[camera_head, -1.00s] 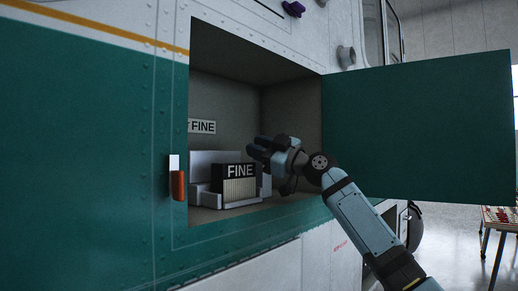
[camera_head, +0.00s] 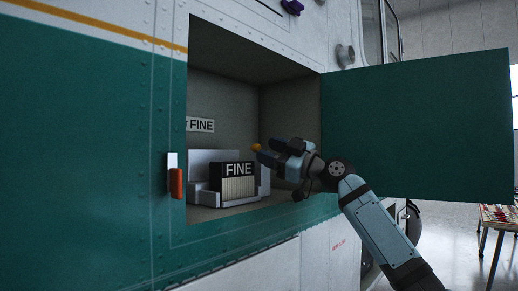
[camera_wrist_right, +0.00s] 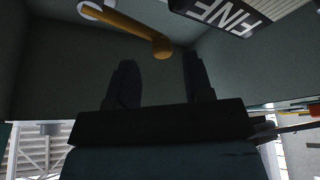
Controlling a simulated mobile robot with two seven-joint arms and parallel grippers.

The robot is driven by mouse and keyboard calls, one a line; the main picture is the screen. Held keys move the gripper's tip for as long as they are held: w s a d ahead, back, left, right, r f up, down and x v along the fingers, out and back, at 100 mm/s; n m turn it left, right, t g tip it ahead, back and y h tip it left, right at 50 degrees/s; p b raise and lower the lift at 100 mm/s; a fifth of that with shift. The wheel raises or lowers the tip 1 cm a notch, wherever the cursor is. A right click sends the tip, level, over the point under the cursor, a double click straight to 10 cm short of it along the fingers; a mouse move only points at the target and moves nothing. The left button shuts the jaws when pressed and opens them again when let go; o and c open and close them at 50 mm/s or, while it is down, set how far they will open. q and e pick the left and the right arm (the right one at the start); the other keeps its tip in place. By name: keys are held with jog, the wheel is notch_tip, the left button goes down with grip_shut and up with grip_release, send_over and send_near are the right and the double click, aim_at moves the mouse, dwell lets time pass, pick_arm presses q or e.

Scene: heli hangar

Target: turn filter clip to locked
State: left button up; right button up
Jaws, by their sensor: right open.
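The filter clip is a yellow-orange lever with a round knob. In the wrist view the clip (camera_wrist_right: 125,27) runs from a pale round pivot at upper left to its knob, beyond my fingertips. In the head view only the clip's knob (camera_head: 256,147) shows, just left of my gripper; the rest is hidden. My right gripper (camera_head: 268,154) is in the open bay. In the wrist view the right gripper (camera_wrist_right: 158,75) has its fingers apart with nothing between them. The filter (camera_head: 238,183), marked FINE, sits in a light grey holder (camera_head: 213,157) below and left. My left gripper is not in view.
The bay has a FINE label (camera_head: 201,125) on its back wall. The green door (camera_head: 415,125) stands open at right. A red-orange handle (camera_head: 176,183) is on the outer panel at left. A table (camera_head: 499,217) stands far right.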

jog(key=v, duration=1)
